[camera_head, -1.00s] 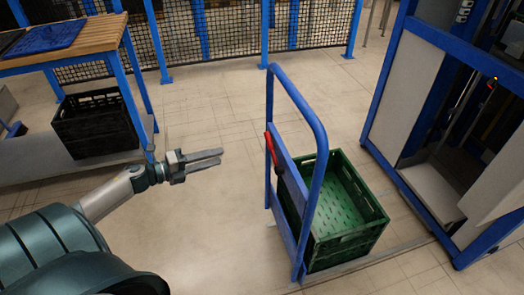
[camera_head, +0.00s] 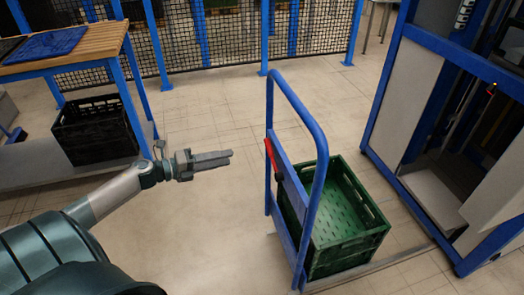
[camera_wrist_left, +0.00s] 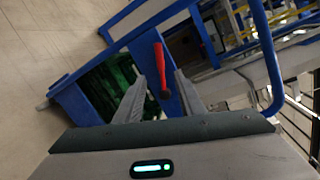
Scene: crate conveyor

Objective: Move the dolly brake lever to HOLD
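The red brake lever (camera_head: 272,158) is on the blue crossbar of the dolly's handle frame (camera_head: 320,150), at its left end. It slants from upper left down to a dark mount. In the left wrist view the red lever (camera_wrist_left: 161,66) shows ahead, between the directions of the two fingertips. My left gripper (camera_head: 230,157) is left of the lever, apart from it, with clear floor between. In the left wrist view its fingers (camera_wrist_left: 161,78) stand apart with nothing held. No HOLD marking is readable. My right gripper is not in view.
A green crate (camera_head: 368,238) sits on the dolly behind the handle. A blue-framed cabinet (camera_head: 405,95) stands at right. A wood-topped bench (camera_head: 95,38) with a black crate (camera_head: 95,128) below stands at left. Floor between bench and dolly is clear.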

